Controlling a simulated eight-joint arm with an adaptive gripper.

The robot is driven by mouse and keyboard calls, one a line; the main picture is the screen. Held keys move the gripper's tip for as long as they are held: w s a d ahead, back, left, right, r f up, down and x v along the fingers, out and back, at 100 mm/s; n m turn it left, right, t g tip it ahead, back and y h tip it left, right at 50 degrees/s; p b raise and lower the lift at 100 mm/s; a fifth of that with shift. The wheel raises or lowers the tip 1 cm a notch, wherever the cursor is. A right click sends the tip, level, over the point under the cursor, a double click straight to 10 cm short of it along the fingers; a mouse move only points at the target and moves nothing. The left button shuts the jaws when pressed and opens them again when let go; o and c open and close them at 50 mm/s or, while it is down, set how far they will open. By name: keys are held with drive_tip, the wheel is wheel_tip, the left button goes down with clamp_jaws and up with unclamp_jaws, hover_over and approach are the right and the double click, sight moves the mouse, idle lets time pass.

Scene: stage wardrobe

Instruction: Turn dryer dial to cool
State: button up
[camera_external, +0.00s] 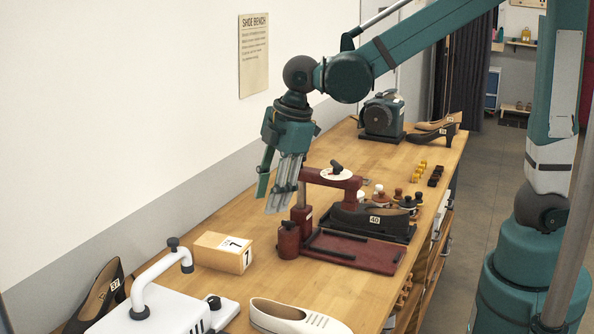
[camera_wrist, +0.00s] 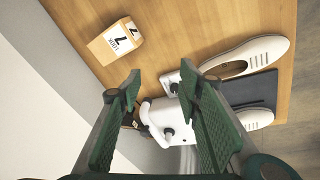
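The white dryer (camera_external: 165,312) sits at the near left of the bench, partly cut off by the picture's edge. A curved white pipe with a dark knob (camera_external: 173,243) rises from it. A dark dial (camera_external: 213,302) sits on its right side, beside some vent slots; its setting is too small to read. In the wrist view the dryer (camera_wrist: 181,119) lies beyond the fingers, with the likely dial (camera_wrist: 173,88) between the fingertips in the picture. My gripper (camera_external: 273,195) is open and empty, in the air above the bench and well apart from the dial; its open fingers (camera_wrist: 161,82) frame the wrist view.
A box marked 7 (camera_external: 218,256) stands between the dryer and a dark red press (camera_external: 352,254). A white shoe (camera_external: 298,318) lies right of the dryer and a dark shoe (camera_external: 92,300) left of it. The wall runs along the left.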

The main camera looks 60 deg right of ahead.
drive_tip(key=w+a+f+n+g+p, duration=0.1)
drive_tip(key=w+a+f+n, duration=0.35)
drive_tip(key=a, duration=0.35)
drive_tip(key=n+g+p, duration=0.1)
drive_tip(key=n, duration=0.2)
approach(218, 294)
drive_tip(key=shift+w+d+f+m+h, duration=0.1)
drive_tip(key=shift+w+m+h, duration=0.05)
drive_tip(key=shift+m+h, duration=0.15)
drive_tip(key=shift+a+f, duration=0.4)
drive_tip(key=shift+f, duration=0.1)
drive_tip(key=shift+w+f, duration=0.1)
drive_tip(key=shift+f, duration=1.8)
drive_tip(key=shift+w+f, duration=0.15)
drive_tip(key=shift+f, duration=1.8)
drive_tip(key=shift+c, duration=0.3)
drive_tip(key=c, duration=0.9)
